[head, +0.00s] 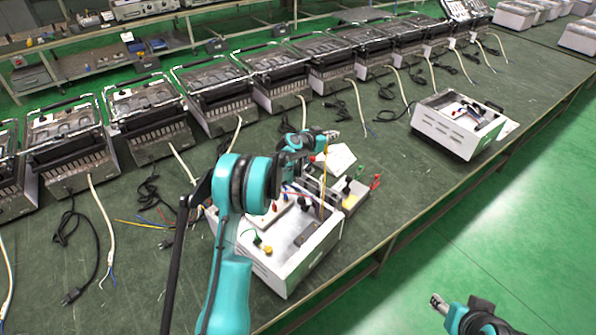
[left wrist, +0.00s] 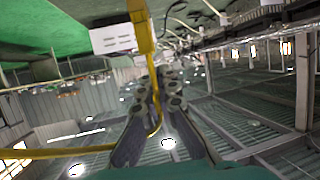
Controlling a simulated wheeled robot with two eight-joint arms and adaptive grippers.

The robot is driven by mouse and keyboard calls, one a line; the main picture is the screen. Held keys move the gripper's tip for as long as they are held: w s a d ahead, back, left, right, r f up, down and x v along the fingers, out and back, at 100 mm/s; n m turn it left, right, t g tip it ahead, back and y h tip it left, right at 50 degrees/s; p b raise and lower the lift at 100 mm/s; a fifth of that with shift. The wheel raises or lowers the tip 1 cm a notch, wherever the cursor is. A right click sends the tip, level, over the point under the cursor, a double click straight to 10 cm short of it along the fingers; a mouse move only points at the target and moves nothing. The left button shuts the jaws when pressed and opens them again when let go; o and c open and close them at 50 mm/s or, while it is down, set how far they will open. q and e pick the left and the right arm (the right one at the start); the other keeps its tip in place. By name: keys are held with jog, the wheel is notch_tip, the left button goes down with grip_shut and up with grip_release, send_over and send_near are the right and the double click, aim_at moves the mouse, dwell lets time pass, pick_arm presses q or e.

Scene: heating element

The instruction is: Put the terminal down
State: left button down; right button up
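My left gripper (head: 332,135) is raised above the open white unit (head: 285,268) near the table's front edge. In the left wrist view its fingers (left wrist: 158,85) are close together on a yellow lead, taken as the terminal (left wrist: 146,35). The lead passes between the fingers and bends away to the left. In the head view the yellow lead (head: 323,178) hangs below the gripper towards the unit. The exact grip on its end is hidden. My right gripper (head: 437,300) is off the table at the lower right; its fingers are too small to judge.
A small box with red and black clips (head: 353,195) stands beside the unit. Another open white unit (head: 460,125) is at the right. A row of heaters (head: 150,115) with trailing cables lines the back.

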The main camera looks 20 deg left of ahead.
pick_arm(q)
jog(key=s+a+f+b, duration=0.5)
jog(key=a+f, duration=0.4)
jog(key=f, duration=0.1)
jog(key=shift+s+a+f, duration=0.2)
jog(key=shift+a+f, duration=0.1)
jog(key=shift+a, duration=0.05)
jog(key=shift+f+b, duration=0.25)
jog(key=shift+b, duration=0.05)
jog(key=c, duration=1.7)
grip_release()
jog(key=shift+r, duration=0.1)
